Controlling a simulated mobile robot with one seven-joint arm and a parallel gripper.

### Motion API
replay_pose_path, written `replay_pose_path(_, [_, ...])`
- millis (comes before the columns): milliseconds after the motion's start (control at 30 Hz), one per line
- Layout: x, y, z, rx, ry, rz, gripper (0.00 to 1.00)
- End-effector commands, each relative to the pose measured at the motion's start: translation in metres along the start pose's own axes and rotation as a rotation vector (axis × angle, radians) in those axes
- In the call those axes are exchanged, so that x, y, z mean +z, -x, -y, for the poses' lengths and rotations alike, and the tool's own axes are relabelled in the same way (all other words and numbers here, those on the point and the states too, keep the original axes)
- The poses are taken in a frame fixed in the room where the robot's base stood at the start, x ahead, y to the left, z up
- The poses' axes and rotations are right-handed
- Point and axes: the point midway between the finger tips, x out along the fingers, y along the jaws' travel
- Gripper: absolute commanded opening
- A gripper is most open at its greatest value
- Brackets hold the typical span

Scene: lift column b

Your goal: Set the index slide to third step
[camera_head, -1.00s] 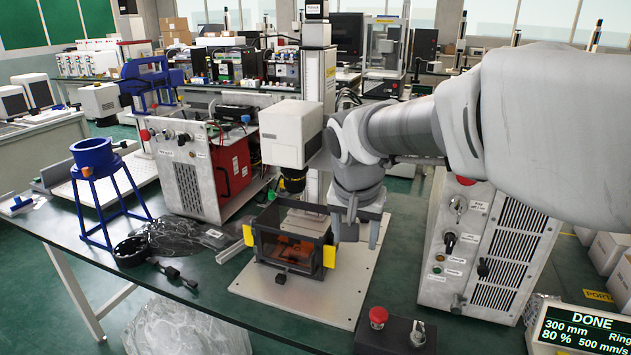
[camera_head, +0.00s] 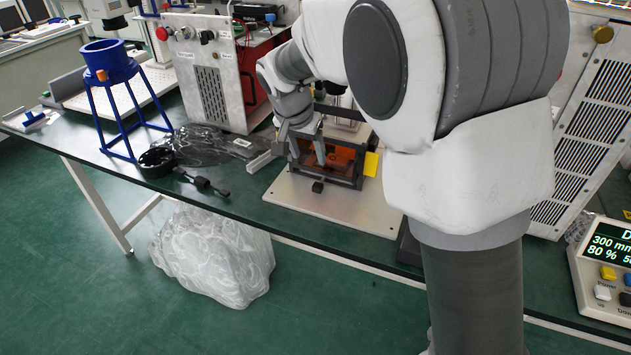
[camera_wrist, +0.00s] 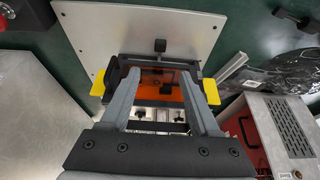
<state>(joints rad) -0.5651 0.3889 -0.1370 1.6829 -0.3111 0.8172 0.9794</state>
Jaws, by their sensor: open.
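A black-framed fixture with an orange window (camera_head: 343,158) stands on a pale metal plate (camera_head: 360,210). A black knob (camera_head: 317,186) sticks out at its front, and it also shows in the wrist view (camera_wrist: 160,45). One yellow side tab (camera_head: 371,164) shows in the head view; both tabs show in the wrist view. I cannot make out the index slide or its step marks for certain. My gripper (camera_head: 307,158) is open above the fixture. In the wrist view my gripper (camera_wrist: 158,78) has its fingers spread either side of the orange window (camera_wrist: 158,88), with nothing held between them.
A blue stand (camera_head: 108,75), a black ring (camera_head: 157,162) and a dark handle part (camera_head: 200,182) sit to the left. A metal cabinet (camera_head: 208,85) stands behind. A control box with a display (camera_head: 610,265) is at the right. My arm hides the middle right.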

Motion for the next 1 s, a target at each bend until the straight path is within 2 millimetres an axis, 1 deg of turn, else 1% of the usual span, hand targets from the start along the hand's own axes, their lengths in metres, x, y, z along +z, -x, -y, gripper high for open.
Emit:
replay_pose_path(33, [0.001, -0.015, -0.001, 0.003, -0.001, 0.002, 0.62])
replay_pose_path(100, [0.002, -0.030, -0.001, 0.003, 0.000, 0.002, 0.62])
replay_pose_path(400, [0.001, -0.095, 0.000, 0.001, 0.001, 0.002, 0.62])
replay_pose_path(533, [0.001, -0.118, -0.001, 0.001, 0.001, 0.002, 0.62])
replay_pose_path(700, [0.001, -0.135, 0.000, -0.001, 0.001, 0.001, 0.62])
replay_pose_path(800, [0.000, -0.140, 0.000, -0.002, 0.000, 0.000, 0.62])
replay_pose_path(1000, [0.000, -0.141, 0.000, -0.002, 0.000, 0.000, 0.62])
